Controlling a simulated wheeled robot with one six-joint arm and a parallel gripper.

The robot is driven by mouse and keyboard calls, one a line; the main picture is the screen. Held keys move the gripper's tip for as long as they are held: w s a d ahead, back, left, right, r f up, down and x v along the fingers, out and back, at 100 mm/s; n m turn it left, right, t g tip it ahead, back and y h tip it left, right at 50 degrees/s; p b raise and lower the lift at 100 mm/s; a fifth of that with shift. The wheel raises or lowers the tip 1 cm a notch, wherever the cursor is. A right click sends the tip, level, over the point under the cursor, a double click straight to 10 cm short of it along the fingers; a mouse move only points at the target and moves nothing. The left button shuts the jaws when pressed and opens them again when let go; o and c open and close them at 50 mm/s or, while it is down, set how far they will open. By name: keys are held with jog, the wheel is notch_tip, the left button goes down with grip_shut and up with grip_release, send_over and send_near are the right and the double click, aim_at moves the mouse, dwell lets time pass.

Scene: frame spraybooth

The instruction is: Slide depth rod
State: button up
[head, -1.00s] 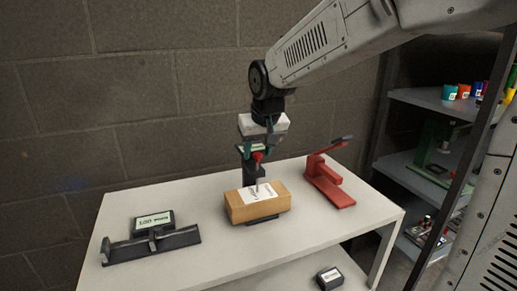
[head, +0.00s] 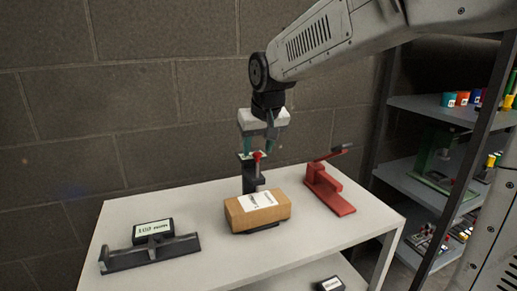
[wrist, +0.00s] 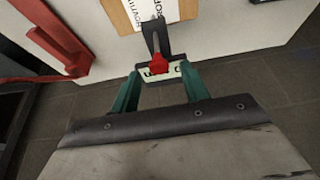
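The black upright gauge stand (head: 249,178) has a pale top plate and a red knob (head: 257,156), and stands behind a cardboard box (head: 240,217) on the table. A dark rod (wrist: 157,38) runs from the plate toward the box's label in the wrist view. The pale plate (wrist: 143,72) and red knob (wrist: 159,66) also show there. My gripper (head: 258,148) is just above the plate, pointing down. Its green fingers (wrist: 159,72) are spread wide at the plate's two ends. They look empty, though contact with the plate ends is hard to judge.
A red lever tool (head: 328,190) stands to the right. A black bracket (head: 120,262) with a labelled dark block (head: 152,231) is at left. Shelves (head: 425,190) stand at right, a block wall behind.

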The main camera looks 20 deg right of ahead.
jog(key=v, duration=0.7)
jog(key=shift+r, duration=0.3)
jog(key=shift+s, duration=0.15)
jog(key=s+d+f+g, duration=0.1)
jog(key=s+f, duration=0.3)
jog(key=s, duration=0.5)
jog(key=s+d+f+g, duration=0.1)
jog(key=s+f, duration=0.3)
jog(key=s, duration=0.5)
jog(key=s+d+f+g, duration=0.1)
jog(key=s+f, duration=0.3)
jog(key=s, duration=0.6)
